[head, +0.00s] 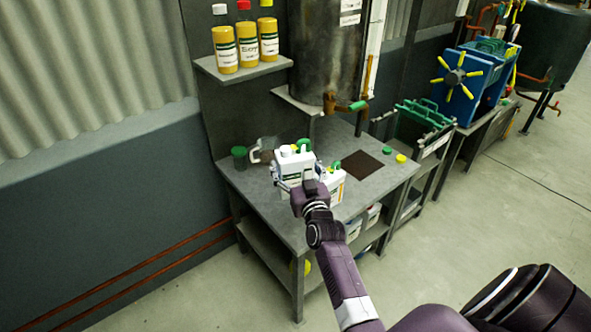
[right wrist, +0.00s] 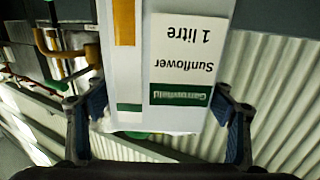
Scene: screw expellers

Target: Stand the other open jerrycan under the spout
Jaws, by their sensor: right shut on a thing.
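My right gripper (head: 296,188) is shut on a white jerrycan (head: 291,164), which looks upright over the left part of the steel bench (head: 236,178). In the right wrist view the same jerrycan (right wrist: 180,70) fills the space between the fingers, its "Sunflower 1 litre" label upside down. Whether its base touches the bench is hidden. The spout (head: 330,103) with a green handle juts from the dark tank (head: 325,50). A dark square (head: 362,165) lies on the bench below it. My left gripper is out of view.
A green cap (head: 387,150) and a yellow cap (head: 400,158) lie at the bench's right. A dark green pot (head: 239,157) and a clear jug (head: 265,150) stand at the back left. Several bottles (head: 246,42) stand on the shelf above. More containers sit below the bench top.

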